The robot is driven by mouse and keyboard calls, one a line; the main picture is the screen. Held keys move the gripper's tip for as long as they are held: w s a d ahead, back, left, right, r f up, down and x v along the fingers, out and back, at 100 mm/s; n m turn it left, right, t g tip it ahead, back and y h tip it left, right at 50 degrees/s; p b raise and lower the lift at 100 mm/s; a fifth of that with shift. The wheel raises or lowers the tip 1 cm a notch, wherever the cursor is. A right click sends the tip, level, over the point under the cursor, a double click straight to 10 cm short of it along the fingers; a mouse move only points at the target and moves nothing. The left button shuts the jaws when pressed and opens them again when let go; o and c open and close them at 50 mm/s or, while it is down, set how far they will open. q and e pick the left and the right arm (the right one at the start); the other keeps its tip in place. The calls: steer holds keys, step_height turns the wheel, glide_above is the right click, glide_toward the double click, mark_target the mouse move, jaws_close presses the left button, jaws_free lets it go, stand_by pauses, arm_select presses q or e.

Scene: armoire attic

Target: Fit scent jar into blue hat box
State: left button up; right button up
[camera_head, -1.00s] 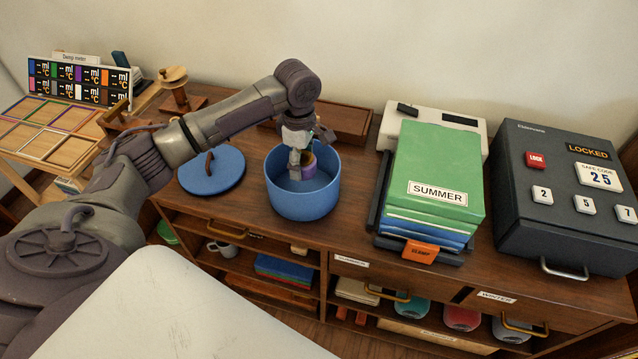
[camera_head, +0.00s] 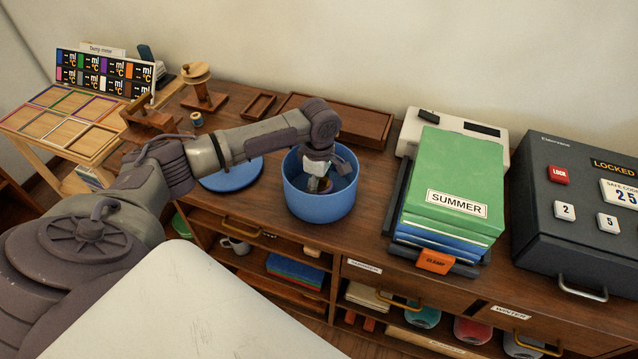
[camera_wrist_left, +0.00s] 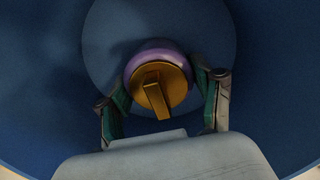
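The blue hat box (camera_head: 318,211) stands open on the wooden cabinet top, and its wall also shows in the left wrist view (camera_wrist_left: 50,60). The scent jar, purple with a gold lid (camera_wrist_left: 160,84), is inside the box, between the fingers of my left gripper (camera_wrist_left: 163,85). In the head view, the gripper (camera_head: 320,178) reaches down into the box and hides most of the jar. I cannot tell whether the jar touches the box floor. My right gripper is not in view.
A round blue lid (camera_head: 230,177) lies left of the box, partly behind my arm. A wooden tray (camera_head: 350,125) is behind it. A stack with a green top marked SUMMER (camera_head: 458,175) and a dark locked case (camera_head: 585,215) stand to the right.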

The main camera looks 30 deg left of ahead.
arm_select(q)
steer(key=o, duration=0.3)
steer(key=shift+o, duration=0.2)
steer(key=shift+r, duration=0.15)
step_height(320, 180, up, 12)
stand_by(0.7)
